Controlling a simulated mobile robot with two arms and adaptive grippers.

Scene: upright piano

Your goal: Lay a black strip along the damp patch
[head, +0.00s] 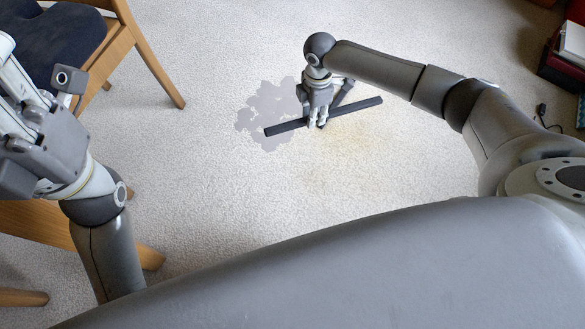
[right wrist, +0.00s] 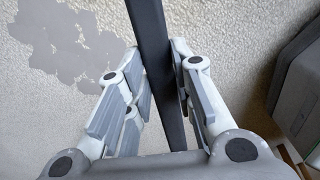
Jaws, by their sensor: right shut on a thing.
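The black strip (head: 285,126) lies slanted in the head view, its left end over the lower part of the grey damp patch (head: 268,103) and its right end over plain carpet. My right gripper (head: 318,122) is shut on the strip near its middle. In the right wrist view the strip (right wrist: 150,28) runs between the fingers (right wrist: 165,95), and the patch (right wrist: 70,45) is to its left. I cannot tell whether the strip touches the carpet. My left gripper (head: 45,95) is at the left edge, empty, its fingers apart and partly cut off.
Pale carpet (head: 230,190) gives free room around the patch. A faint yellowish stain (head: 350,135) is right of it. A wooden chair (head: 150,60) with a dark seat stands upper left, with more wooden furniture (head: 45,222) below. Boxes or books and a cable are at the right.

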